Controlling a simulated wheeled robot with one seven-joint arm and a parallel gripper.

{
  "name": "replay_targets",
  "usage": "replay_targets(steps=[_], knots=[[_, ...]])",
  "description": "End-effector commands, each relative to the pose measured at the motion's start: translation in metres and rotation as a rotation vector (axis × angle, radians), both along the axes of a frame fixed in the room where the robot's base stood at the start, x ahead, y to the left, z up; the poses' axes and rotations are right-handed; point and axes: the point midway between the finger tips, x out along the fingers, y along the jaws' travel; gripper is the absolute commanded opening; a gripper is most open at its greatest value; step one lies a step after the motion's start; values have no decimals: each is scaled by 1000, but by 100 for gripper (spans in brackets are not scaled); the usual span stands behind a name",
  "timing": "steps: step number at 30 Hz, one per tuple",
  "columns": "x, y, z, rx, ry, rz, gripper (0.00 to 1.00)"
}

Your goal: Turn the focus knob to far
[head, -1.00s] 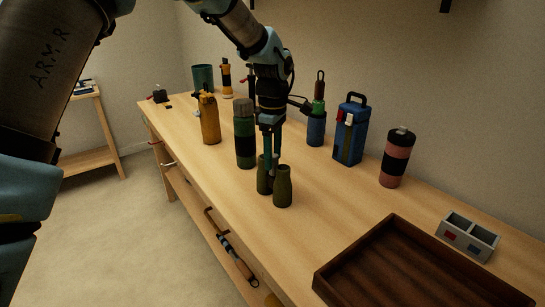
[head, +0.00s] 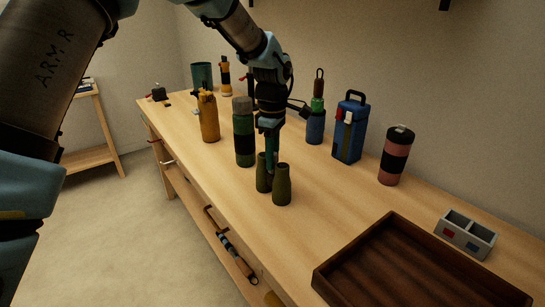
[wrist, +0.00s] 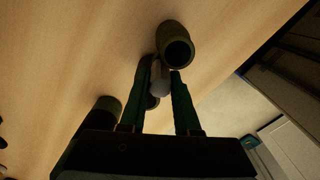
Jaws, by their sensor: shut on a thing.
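The olive-green binoculars stand upright on the workbench, with a near barrel (head: 282,186) and a far barrel (head: 263,180) in the head view. In the wrist view one barrel (wrist: 176,46) shows its dark open end, and the other is partly hidden behind a finger. A grey focus knob (wrist: 160,78) sits between the barrels. My gripper (head: 272,168) points down between them, and its green fingers (wrist: 161,72) are shut on the knob in the wrist view. The knob's markings and its setting cannot be read.
A green bottle (head: 244,146) stands close to the left of the binoculars. An orange bottle (head: 208,120), a blue lantern-like box (head: 350,132) and a pink-black flask (head: 395,160) stand around. A brown tray (head: 400,270) lies at front right. Bare bench separates it from the binoculars.

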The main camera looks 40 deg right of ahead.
Motion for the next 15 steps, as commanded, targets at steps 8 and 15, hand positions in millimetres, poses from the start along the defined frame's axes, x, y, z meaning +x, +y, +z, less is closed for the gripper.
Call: replay_targets(steps=[8,15], knots=[[0,0,0,0,0,0,0],[0,0,0,1,0,-32,0]])
